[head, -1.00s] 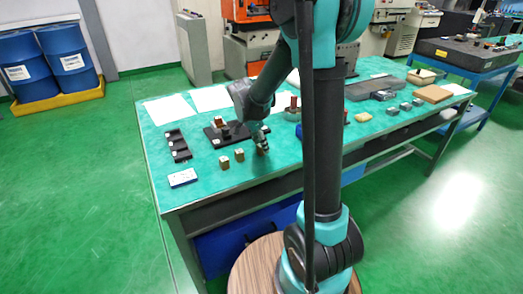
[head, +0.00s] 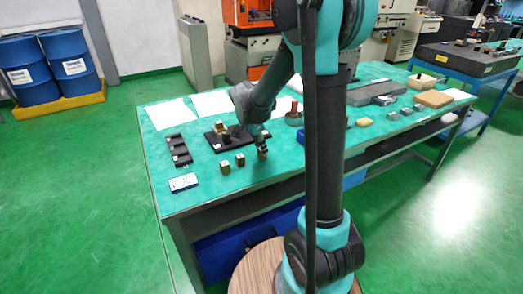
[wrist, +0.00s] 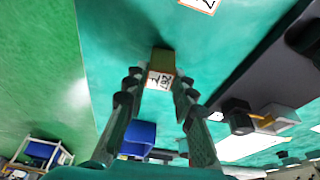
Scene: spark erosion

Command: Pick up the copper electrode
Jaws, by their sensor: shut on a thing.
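The block between my gripper's (wrist: 157,88) fingertips is a small brownish copper electrode (wrist: 162,66) with a white marked label on its near face. My gripper is shut on it, with one finger on each side. In the head view my gripper (head: 261,141) points down over the front of the green bench top, with the block at its tip. I cannot tell whether the block's base touches the bench. Two similar small blocks, a left one (head: 225,168) and a right one (head: 240,160), stand on the bench to the left of my gripper.
A black fixture plate (head: 213,140) lies behind the blocks, and a dark slotted tray (head: 178,150) lies to its left. A white labelled card (head: 184,182) lies at the front left. White sheets (head: 168,113) lie at the back. The bench front left of the blocks is partly clear.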

